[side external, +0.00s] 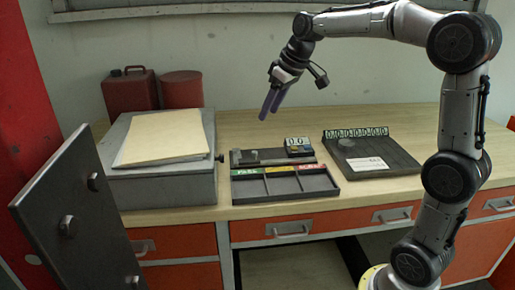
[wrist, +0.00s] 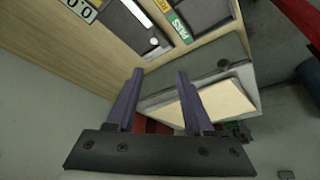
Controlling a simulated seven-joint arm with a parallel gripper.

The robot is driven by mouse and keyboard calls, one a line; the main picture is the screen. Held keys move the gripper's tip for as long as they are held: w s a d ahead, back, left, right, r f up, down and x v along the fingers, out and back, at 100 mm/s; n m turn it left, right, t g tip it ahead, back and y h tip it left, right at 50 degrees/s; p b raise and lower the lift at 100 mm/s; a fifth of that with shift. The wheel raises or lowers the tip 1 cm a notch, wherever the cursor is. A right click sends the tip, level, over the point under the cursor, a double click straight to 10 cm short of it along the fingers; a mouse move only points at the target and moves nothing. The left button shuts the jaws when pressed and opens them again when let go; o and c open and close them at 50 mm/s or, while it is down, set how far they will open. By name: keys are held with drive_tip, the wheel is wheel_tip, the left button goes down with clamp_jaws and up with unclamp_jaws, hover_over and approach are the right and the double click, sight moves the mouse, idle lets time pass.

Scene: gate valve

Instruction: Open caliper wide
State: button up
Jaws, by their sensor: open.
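A low dark fixture (side external: 262,158) lies on the bench behind the sorting tray, with a small grey piece on its left and a block with a number display (side external: 298,146) on its right. It appears to be the caliper; its jaw gap is too small to make out. In the wrist view, part of the same fixture (wrist: 140,28) shows at the top, with a pale bar and a round light spot. My gripper (side external: 270,103) is open and empty, above and behind the fixture in the side view. Its two purple fingers (wrist: 160,75) are apart with nothing between them.
A dark three-compartment tray (side external: 286,196) with green, yellow and red labels sits in front. A dark board (side external: 385,160) with a row of digits is to the right. A grey box (side external: 165,185) bearing a folder (side external: 165,137) stands left, with red cans (side external: 130,92) behind.

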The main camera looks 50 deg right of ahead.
wheel_tip(320, 180, down, 2)
drive_tip(key=d, duration=0.2)
approach(256, 152)
drive_tip(key=shift+g, duration=0.3)
drive_tip(key=x, duration=0.8)
drive_tip(key=shift+w+r, duration=0.1)
drive_tip(key=shift+w, duration=0.2)
clamp_jaws()
drive_tip(key=shift+r, duration=0.1)
idle(0.6)
